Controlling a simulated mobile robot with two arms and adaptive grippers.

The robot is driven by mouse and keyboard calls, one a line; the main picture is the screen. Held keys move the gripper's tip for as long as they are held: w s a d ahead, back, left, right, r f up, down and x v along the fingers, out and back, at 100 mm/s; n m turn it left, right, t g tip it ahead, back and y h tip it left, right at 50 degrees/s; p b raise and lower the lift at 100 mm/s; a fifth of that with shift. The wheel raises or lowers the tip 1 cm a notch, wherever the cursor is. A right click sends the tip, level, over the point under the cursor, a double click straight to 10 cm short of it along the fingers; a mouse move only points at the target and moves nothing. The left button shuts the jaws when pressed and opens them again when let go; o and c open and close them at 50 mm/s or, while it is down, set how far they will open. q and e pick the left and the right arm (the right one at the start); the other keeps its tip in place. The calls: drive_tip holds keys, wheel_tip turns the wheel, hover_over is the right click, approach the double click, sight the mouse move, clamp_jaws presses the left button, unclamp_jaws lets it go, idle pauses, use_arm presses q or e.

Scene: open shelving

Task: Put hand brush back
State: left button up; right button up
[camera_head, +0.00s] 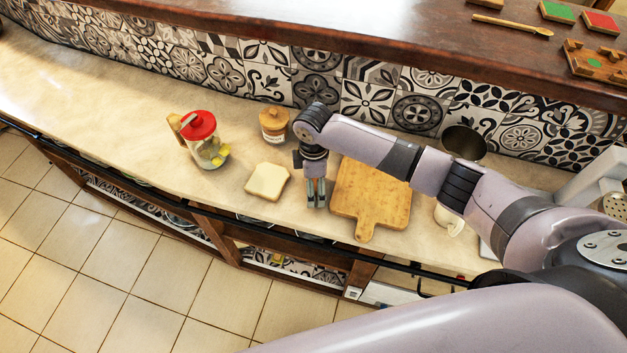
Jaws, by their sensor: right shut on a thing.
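My right gripper (316,193) points down over the counter, between a slice of bread and a wooden cutting board. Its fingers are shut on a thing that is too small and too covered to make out. I cannot identify a hand brush anywhere in this view. My left gripper is not in view.
The pale counter (90,105) holds a red-lidded jug (205,140), a lidded jar (274,124), the bread slice (267,181), the cutting board (372,195) and a white mug (449,221). Open shelving (290,268) lies below. An upper ledge (400,40) holds a wooden spoon (512,25).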

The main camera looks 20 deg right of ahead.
drive_tip(key=o, duration=1.2)
drive_tip(key=shift+f, duration=0.1)
drive_tip(key=shift+c, duration=0.2)
wheel_tip(320, 180, up, 12)
drive_tip(key=shift+r+b, duration=0.2)
drive_tip(key=shift+b, duration=0.7)
